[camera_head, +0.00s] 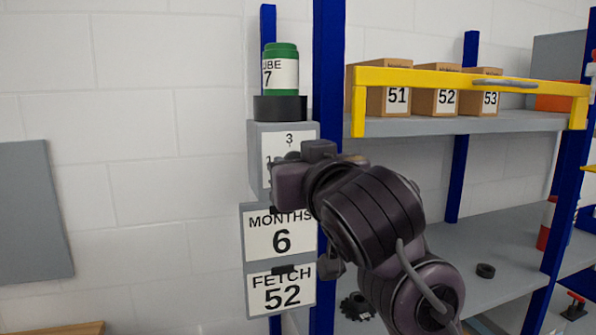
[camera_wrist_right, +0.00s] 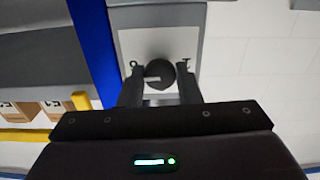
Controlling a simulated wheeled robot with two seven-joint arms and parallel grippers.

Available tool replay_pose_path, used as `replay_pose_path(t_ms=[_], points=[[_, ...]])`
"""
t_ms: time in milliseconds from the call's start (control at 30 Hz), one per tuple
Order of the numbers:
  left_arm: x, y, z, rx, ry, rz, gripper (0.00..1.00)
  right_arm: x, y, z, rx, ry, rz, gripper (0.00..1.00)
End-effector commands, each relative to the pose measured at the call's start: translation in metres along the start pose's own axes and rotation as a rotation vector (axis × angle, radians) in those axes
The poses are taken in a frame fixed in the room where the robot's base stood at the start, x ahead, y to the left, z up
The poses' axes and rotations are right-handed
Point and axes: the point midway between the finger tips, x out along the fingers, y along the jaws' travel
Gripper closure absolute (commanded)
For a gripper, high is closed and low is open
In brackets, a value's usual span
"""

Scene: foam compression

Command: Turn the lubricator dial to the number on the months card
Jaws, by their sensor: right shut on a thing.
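The months card (camera_head: 281,236) reads 6 and hangs below the grey dial box. The dial face (camera_head: 289,143) shows a 3 at its top; my right arm hides most of it in the head view. In the right wrist view the dark round dial knob (camera_wrist_right: 160,75) has a light pointer mark toward the left of that picture. My right gripper (camera_wrist_right: 160,84) is shut on the knob, one finger on each side. The green lubricator (camera_head: 281,70), with a label ending in "UBE 7", stands above the box. My left gripper is in neither view.
A card reading FETCH 52 (camera_head: 281,292) hangs below the months card. Boxes marked 51 (camera_head: 397,98), 52 (camera_head: 447,100) and 53 (camera_head: 490,99) stand on a shelf behind a yellow bar (camera_head: 430,77). Blue posts (camera_head: 328,60) stand close beside the dial box. The wall at left is mostly clear.

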Motion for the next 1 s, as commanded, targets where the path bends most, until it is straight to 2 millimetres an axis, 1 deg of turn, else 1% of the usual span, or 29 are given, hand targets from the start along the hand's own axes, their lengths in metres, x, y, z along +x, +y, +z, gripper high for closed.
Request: replay_pose_path(t_ms=[233,667,700,833,1000], points=[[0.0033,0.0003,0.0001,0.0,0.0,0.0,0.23,0.0004,-0.0004,0.0014,0.052,-0.003,0.0,0.92],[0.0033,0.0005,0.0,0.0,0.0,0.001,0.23,0.0004,-0.0002,0.001,0.06,-0.003,0.0,0.92],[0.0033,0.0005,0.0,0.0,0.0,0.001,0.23,0.0004,-0.0002,0.001,0.06,-0.003,0.0,0.66],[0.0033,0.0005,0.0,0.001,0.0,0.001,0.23,0.0003,-0.0002,0.0007,0.06,-0.002,0.0,0.48],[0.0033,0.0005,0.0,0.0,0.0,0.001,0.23,0.0002,-0.0001,0.0003,0.059,-0.001,0.0,0.48]])
